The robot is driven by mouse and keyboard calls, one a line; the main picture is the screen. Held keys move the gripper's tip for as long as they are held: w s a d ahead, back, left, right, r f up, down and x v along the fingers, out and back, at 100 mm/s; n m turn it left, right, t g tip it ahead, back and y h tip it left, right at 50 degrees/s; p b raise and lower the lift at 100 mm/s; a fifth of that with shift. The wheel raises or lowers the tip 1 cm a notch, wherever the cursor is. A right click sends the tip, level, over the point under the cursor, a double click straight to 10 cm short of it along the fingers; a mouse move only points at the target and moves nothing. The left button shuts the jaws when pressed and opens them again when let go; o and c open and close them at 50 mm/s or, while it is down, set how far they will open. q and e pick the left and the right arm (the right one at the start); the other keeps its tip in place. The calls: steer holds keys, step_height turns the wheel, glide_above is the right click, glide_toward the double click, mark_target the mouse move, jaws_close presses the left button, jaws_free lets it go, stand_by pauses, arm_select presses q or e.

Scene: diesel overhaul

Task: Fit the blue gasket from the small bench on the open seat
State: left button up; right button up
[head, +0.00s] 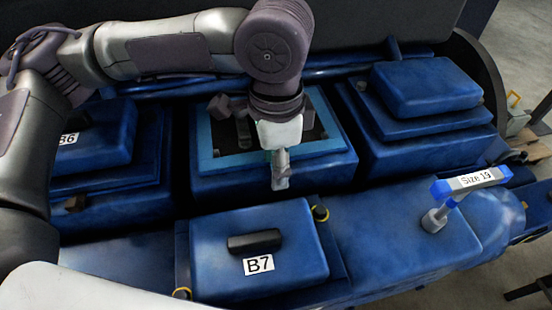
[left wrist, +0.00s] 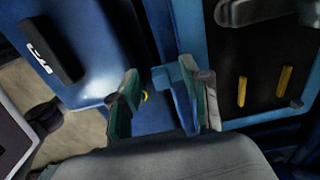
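The open seat (head: 244,131) is the dark rectangular opening in the middle blue housing. The light blue gasket (head: 205,140) lies around it as a flat frame and looks roughly lined up with the housing; whether it is fully flush I cannot tell. Its edge also shows in the left wrist view (left wrist: 205,75). My left gripper (head: 280,182) points down at the gasket's front edge. In the left wrist view its fingers (left wrist: 167,103) stand apart, with a light blue tab-like piece (left wrist: 172,85) between them, nearer the right finger. My right gripper is out of view.
A closed cover labelled B7 (head: 300,255) with a dark handle stands in front. The B6 cover (head: 105,145) is at left, and another closed cover (head: 425,88) at right. The small bench is not identifiable.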

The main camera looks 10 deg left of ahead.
arm_select(q)
step_height(320, 180, up, 12)
stand_by(0.6)
